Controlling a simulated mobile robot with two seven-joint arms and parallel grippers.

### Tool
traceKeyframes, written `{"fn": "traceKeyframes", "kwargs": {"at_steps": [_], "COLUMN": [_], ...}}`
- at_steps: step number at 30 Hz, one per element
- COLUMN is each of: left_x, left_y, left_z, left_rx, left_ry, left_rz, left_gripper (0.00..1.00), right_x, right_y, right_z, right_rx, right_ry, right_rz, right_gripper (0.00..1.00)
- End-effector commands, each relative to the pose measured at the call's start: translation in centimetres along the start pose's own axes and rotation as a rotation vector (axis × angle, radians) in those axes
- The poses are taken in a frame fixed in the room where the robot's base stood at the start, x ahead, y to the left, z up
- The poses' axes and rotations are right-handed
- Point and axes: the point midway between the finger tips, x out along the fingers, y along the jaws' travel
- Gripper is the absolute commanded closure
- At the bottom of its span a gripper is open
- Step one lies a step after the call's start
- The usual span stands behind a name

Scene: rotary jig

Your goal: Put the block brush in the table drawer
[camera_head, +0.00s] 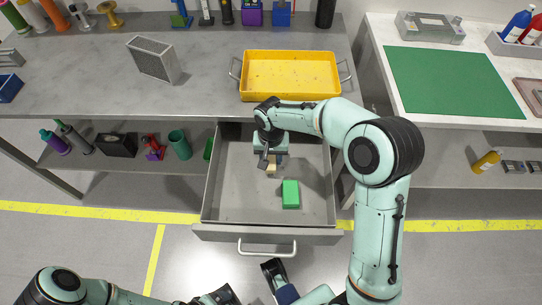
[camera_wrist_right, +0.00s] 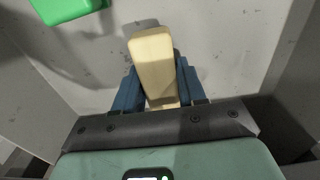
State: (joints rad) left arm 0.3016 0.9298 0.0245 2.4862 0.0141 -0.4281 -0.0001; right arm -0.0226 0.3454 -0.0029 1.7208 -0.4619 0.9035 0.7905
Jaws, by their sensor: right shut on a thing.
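The block brush (camera_wrist_right: 155,62) is a pale wooden block between the blue fingers of my right gripper (camera_wrist_right: 158,90) in the right wrist view. The right gripper is shut on it. In the head view, the block brush (camera_head: 271,169) shows as a small beige piece below the right gripper (camera_head: 271,160), inside the outline of the open table drawer (camera_head: 232,205). I cannot tell whether it touches the drawer floor. My left arm lies along the bottom edge of the head view, partly cut off, and its jaw state is unclear.
A green block (camera_head: 290,194) lies in the drawer near the brush. The yellow tray (camera_head: 290,75) stands on the table (camera_head: 205,65) above the drawer. A grey mesh block (camera_head: 153,60) stands to the left. The drawer's left part is clear. Several items fill the lower shelf (camera_head: 80,160).

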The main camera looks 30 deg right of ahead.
Motion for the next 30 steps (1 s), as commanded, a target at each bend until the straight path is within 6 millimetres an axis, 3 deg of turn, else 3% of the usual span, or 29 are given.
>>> {"fn": "traceKeyframes", "kwargs": {"at_steps": [4,5,6,7,15,19,30], "left_x": [0.2,0.2,0.2,0.2,0.1,-0.1,-1.2], "left_y": [-0.1,0.0,0.0,0.0,0.0,0.0,0.2], "left_z": [-0.1,-0.1,-0.1,-0.1,-0.1,0.1,0.7], "left_rx": [0.000,0.000,0.000,0.000,0.000,0.000,-0.002], "left_ry": [0.002,0.003,0.002,0.002,0.002,-0.002,-0.020], "left_rz": [0.000,0.000,0.000,0.000,0.000,-0.001,-0.005], "left_gripper": [0.06,0.06,0.06,0.06,0.06,0.06,0.06], "right_x": [0.4,0.3,0.3,0.3,0.2,-0.8,-8.4], "right_y": [0.0,0.0,0.0,0.0,0.0,0.0,-0.1], "right_z": [0.0,0.0,0.0,0.0,0.0,-0.1,-0.1], "right_rx": [0.000,0.000,0.000,0.000,0.000,0.000,0.000], "right_ry": [0.000,0.000,0.000,0.000,0.000,0.002,0.004], "right_rz": [0.000,0.000,0.000,0.000,0.000,-0.002,-0.004], "right_gripper": [0.88,0.50,0.37,0.34,0.34,0.34,0.34]}}
